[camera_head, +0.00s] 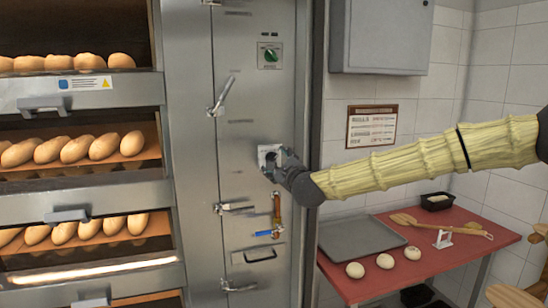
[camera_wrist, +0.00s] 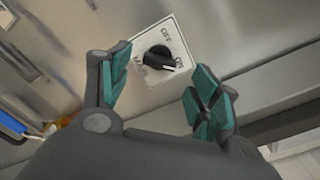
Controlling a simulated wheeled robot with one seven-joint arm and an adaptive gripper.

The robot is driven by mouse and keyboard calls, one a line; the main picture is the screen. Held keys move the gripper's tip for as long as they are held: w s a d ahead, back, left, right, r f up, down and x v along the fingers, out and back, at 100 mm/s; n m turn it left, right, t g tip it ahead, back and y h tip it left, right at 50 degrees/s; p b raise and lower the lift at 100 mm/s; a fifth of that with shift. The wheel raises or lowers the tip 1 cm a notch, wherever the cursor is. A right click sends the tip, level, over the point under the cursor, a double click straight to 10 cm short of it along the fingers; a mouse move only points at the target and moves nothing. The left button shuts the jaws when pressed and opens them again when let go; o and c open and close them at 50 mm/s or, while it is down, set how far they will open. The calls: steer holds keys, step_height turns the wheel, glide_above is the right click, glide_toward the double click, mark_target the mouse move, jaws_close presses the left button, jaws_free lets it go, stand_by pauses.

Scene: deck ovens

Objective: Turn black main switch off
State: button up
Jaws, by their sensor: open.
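The black main switch (camera_wrist: 159,58) is a rotary knob on a white square plate (camera_wrist: 140,71) marked OFF, ON and MAIN. In the wrist view its pointer is turned toward the ON mark. My gripper (camera_wrist: 161,84) is open, with its two teal-padded fingers apart on either side of the plate. No contact with the knob shows. In the head view my gripper (camera_head: 284,167) is in front of the steel panel and partly hides the white plate (camera_head: 265,152) and the switch.
Above on the panel is a green switch (camera_head: 270,55). A lever handle (camera_head: 221,96) sticks out at upper left, and a brass valve with a blue handle (camera_head: 268,234) is below. Deck ovens with bread stand left. A red table (camera_head: 455,251) with a grey tray (camera_head: 358,237) stands right.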

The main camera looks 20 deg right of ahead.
mark_target(273, 160)
steer(key=shift+w+a+p, duration=0.1)
steer(key=shift+w+p, duration=0.5)
steer(key=shift+w, duration=1.55)
steer(key=shift+c, duration=0.3)
steer(key=c, duration=0.9)
